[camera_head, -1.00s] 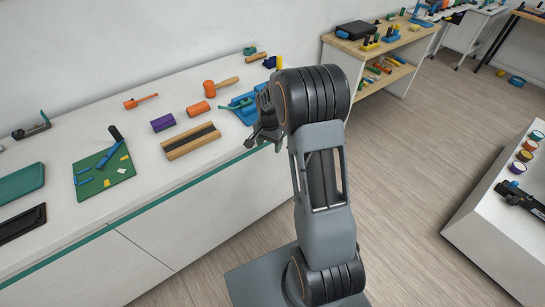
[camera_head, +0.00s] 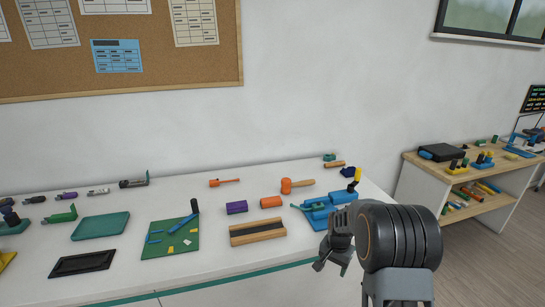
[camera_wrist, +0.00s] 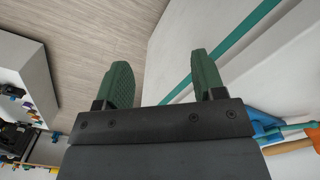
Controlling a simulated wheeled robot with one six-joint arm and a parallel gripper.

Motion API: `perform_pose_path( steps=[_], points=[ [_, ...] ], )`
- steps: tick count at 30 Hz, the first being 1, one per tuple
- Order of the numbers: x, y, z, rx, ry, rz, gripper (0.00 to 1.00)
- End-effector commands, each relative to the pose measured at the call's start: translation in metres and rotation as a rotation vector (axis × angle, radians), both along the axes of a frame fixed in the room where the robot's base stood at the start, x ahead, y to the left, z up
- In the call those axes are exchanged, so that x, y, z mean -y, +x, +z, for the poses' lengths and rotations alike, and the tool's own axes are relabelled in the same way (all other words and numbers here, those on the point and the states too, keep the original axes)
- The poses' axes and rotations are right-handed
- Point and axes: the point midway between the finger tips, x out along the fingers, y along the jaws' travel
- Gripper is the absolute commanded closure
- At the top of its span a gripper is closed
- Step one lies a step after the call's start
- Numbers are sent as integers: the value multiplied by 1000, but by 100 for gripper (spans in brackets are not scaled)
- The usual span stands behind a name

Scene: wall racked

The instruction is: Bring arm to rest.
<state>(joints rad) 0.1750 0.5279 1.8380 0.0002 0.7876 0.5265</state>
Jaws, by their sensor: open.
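My gripper (camera_wrist: 163,85) shows in the wrist view with its two green finger pads apart and nothing between them. Pale wood floor and the side of a white bench lie beyond the pads. In the head view my gripper (camera_head: 331,262) is at the lower right, in front of the bench's edge and beside the blue vise-like tool. My arm's dark rounded joint covers part of the view to its right. The fingertips are small in the head view.
The white bench (camera_head: 340,178) holds a green cutting mat (camera_head: 180,246), a wooden block with a dark groove (camera_head: 257,231), an orange mallet (camera_head: 297,185), and a blue tool (camera_head: 322,212). A wooden shelf table (camera_head: 480,167) stands at the right, with open floor before it.

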Motion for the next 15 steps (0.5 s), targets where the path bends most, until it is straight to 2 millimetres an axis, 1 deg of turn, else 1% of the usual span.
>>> perform_pose_path(
  steps=[1, 2, 3, 5, 11, 12, 15],
  points=[
    [-2, -12, -7, -37, 8, 48, 37],
    [-4, -22, -9, -58, 14, 83, 37],
    [-7, -33, -2, -68, 19, 135, 37],
    [-11, -46, 12, -66, 20, 199, 37],
    [-32, -91, 68, -10, 9, 397, 37],
    [-36, -102, 81, 10, 2, 436, 37],
    [-47, -129, 109, 68, -20, 527, 37]
  ],
)
